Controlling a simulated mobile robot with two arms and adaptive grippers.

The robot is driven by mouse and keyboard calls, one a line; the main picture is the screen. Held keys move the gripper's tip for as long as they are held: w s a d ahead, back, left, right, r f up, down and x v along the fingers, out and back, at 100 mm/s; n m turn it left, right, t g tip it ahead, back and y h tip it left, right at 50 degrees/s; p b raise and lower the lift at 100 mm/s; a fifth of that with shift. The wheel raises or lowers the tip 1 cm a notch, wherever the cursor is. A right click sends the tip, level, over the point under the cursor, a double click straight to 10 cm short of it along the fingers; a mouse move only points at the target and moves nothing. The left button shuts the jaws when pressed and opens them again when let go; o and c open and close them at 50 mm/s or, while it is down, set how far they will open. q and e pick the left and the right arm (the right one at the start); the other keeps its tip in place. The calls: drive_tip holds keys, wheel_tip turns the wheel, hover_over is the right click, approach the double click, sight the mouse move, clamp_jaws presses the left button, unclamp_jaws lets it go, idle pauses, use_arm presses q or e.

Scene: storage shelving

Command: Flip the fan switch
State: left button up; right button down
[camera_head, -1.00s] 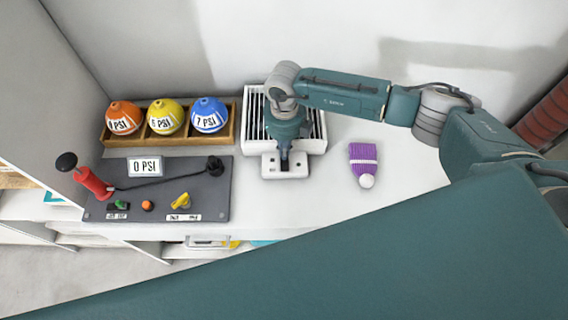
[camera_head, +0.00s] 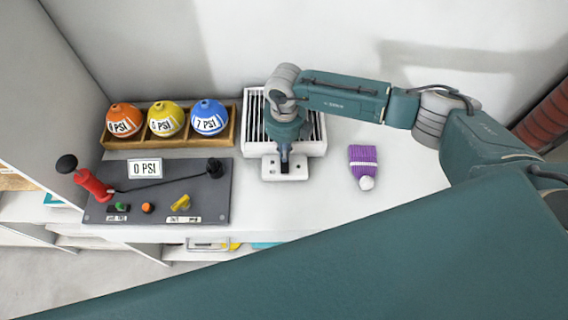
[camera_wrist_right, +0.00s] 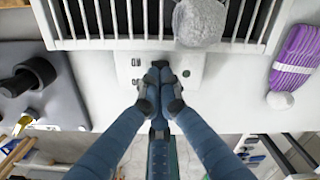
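The fan (camera_head: 318,142) is a white box with dark slats at the back middle of the shelf. Its pale switch plate (camera_head: 298,172) sticks out at the front, and the plate also shows in the wrist view (camera_wrist_right: 190,68). My right gripper (camera_head: 284,166) points down over this plate. In the wrist view its fingertips (camera_wrist_right: 158,75) are together at the middle of the plate, with nothing visible between them. The switch itself is hidden by the fingers, and I cannot tell whether they touch it. My left gripper is not in view.
A purple knit hat (camera_head: 362,160) lies right of the fan. Left stand a dark control panel (camera_head: 215,190) with a red-handled lever (camera_head: 92,183) and a wooden rack (camera_head: 120,142) with three coloured balls. A grey rounded object (camera_wrist_right: 200,22) shows over the slats.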

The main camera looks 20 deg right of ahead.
drive_tip(key=shift+f+b, duration=1)
drive_tip(key=shift+f, duration=0.2)
idle(0.6)
drive_tip(key=shift+s+r, duration=0.1)
drive_tip(key=shift+r+p, duration=0.7)
drive_tip(key=shift+r, duration=0.1)
drive_tip(key=shift+r+p, duration=1.6)
drive_tip(key=shift+r, duration=1.1)
drive_tip(key=shift+f, duration=0.15)
